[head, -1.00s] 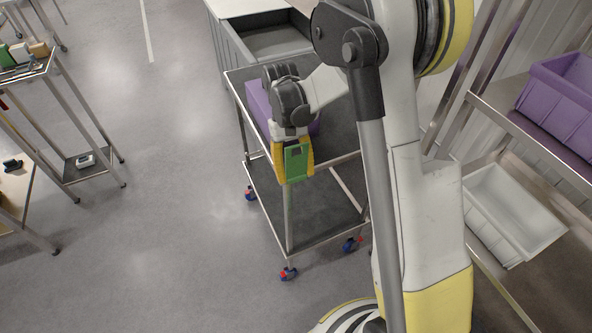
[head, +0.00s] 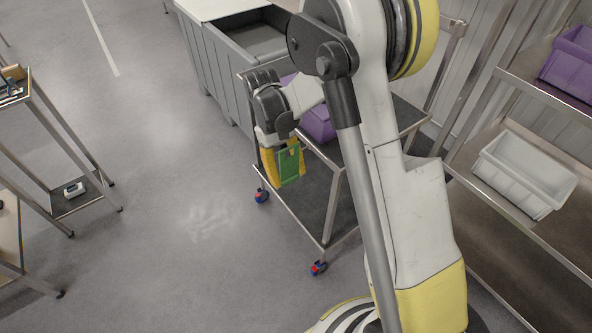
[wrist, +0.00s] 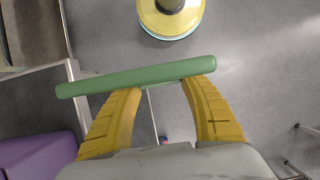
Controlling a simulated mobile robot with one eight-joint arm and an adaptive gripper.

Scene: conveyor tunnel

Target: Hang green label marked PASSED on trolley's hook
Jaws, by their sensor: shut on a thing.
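My gripper (head: 283,168) is shut on a green label (head: 289,163), which hangs between its yellow fingers in the head view. In the wrist view the label (wrist: 136,76) shows edge-on as a green bar across both fingertips (wrist: 160,88). The word on it cannot be read. The trolley (head: 300,196) is a metal-framed cart with dark shelves and blue-and-red casters. My gripper is at its left side in the head view, with the label in front of the trolley's frame. The trolley's hook cannot be made out; my arm hides part of the trolley.
A purple bin (head: 318,122) sits on the trolley's top shelf. A grey cabinet (head: 228,70) stands behind it. At right, a rack holds a white bin (head: 522,172) and a purple bin (head: 573,65). The floor at left is clear up to metal tables (head: 75,205).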

